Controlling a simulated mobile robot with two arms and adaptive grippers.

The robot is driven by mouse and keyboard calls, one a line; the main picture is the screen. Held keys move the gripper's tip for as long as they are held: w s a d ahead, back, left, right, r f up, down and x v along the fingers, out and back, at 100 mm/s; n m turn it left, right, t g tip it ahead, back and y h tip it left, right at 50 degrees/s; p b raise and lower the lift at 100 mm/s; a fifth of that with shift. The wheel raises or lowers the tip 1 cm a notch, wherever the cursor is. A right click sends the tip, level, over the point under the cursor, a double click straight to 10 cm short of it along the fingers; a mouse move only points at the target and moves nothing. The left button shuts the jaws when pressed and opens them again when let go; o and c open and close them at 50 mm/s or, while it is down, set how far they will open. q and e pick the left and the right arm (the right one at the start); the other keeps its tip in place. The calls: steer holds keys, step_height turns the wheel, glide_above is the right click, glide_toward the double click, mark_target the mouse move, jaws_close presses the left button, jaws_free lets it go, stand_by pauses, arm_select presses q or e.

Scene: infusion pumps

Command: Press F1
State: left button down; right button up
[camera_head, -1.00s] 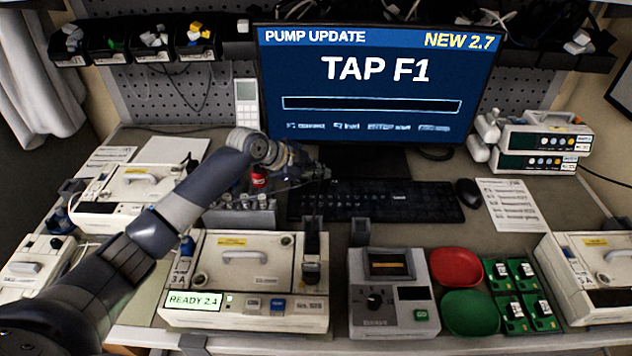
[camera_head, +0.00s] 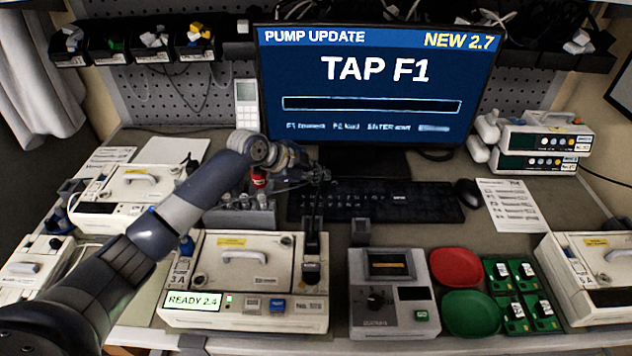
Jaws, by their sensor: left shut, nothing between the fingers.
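The black keyboard (camera_head: 400,200) lies on the bench below the monitor (camera_head: 377,95), whose screen reads "PUMP UPDATE", "NEW 2.7" and "TAP F1" above an empty bar. My left arm reaches in from the left. My left gripper (camera_head: 318,176) is shut and empty, over the upper left end of the keyboard. The gripper hides the keys around F1, and I cannot tell whether its fingertips touch a key. My right gripper is not in view.
A pump (camera_head: 248,285) marked "READY 2.4" stands in front, below my left arm. A grey tester box (camera_head: 390,300), a red dish (camera_head: 456,267) and a green dish (camera_head: 470,313) are to its right. The mouse (camera_head: 468,193) lies right of the keyboard. A rack (camera_head: 243,217) stands left of it.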

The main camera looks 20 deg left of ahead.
mark_target(317, 183)
arm_select(q)
steer(key=shift+s+f, duration=0.3)
steer(key=shift+f, duration=0.4)
steer(key=shift+w+a+r+p, duration=0.15)
steer(key=shift+r+p, duration=0.15)
steer(key=shift+r, duration=0.25)
steer(key=shift+w+a+r, duration=0.1)
steer(key=shift+w+r, duration=0.1)
steer(key=shift+r, duration=0.4)
step_height(317, 183, up, 5)
steer(key=p, duration=0.4)
steer(key=shift+f, duration=0.15)
